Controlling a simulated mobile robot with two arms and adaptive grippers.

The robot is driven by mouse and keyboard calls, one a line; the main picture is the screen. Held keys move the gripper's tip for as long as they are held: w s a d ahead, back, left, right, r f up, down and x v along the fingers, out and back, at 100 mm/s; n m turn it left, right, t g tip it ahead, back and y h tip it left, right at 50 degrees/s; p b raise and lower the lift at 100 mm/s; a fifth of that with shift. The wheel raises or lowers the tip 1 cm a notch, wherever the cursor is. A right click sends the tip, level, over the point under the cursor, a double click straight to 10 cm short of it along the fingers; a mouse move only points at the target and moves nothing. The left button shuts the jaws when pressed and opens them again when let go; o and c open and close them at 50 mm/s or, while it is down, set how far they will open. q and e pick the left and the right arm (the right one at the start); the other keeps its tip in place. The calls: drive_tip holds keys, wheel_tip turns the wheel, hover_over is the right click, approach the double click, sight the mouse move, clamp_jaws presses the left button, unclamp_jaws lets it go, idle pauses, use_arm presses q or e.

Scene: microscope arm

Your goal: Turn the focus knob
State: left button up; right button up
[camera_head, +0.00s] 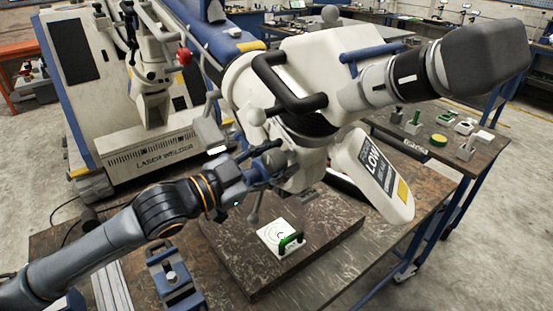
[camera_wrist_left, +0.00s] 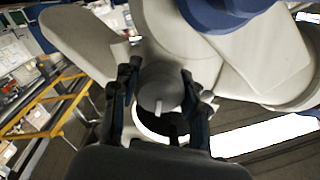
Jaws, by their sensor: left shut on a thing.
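The large white-and-blue microscope (camera_head: 325,62) stands over the workbench, with black handles and a dark grey end cover. My left gripper (camera_head: 270,162) reaches in from the left to the side of the microscope's lower body. In the left wrist view the focus knob (camera_wrist_left: 160,87) is a round grey cylinder with a light mark. The left gripper's two dark fingers (camera_wrist_left: 158,98) stand on either side of it and are shut on it. In the head view the knob is largely hidden by the fingers. My right gripper is in neither view.
A dark board (camera_head: 325,243) on the bench carries a white plate (camera_head: 270,236) with a green handle, below the microscope. A blue clamp (camera_head: 176,281) sits at the front left. A laser welder (camera_head: 150,140) stands behind, and a side table with small items is at right.

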use_arm(q)
drive_tip(key=shift+r, duration=0.1)
drive_tip(key=o, duration=1.2)
drive_tip(key=shift+c, duration=0.2)
drive_tip(key=shift+s+a, duration=0.15)
drive_tip(key=shift+a, duration=0.1)
drive_tip(key=v, duration=1.1)
drive_tip(key=shift+s+a, duration=0.15)
drive_tip(key=shift+a, duration=0.05)
